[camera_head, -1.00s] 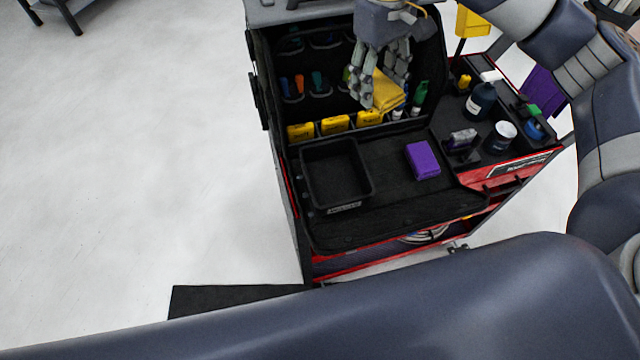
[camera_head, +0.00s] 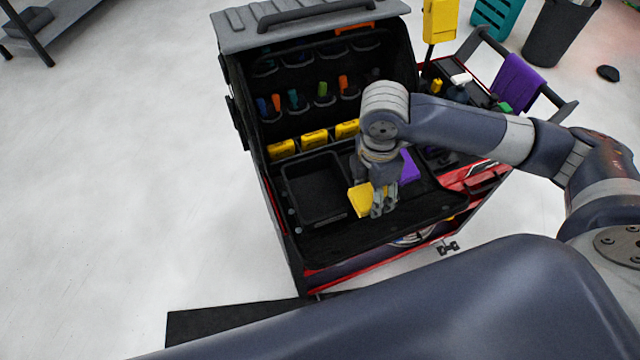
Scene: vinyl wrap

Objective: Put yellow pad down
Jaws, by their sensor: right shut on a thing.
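The yellow pad (camera_head: 361,199) is held in my right gripper (camera_head: 380,200), which points down over the cart's black top. The pad sticks out on the left side of the fingers, beside the right edge of the black tray (camera_head: 290,193). I cannot tell whether the pad touches the surface below it. A purple pad (camera_head: 410,167) lies just right of the gripper, partly hidden by it. My left gripper is not in view.
Several yellow items (camera_head: 314,139) line the back of the cart top below a rack of coloured tools. Bottles (camera_head: 460,88) stand at the right, partly hidden by my arm. A purple cloth (camera_head: 518,82) hangs on the cart's handle. The black tray looks empty.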

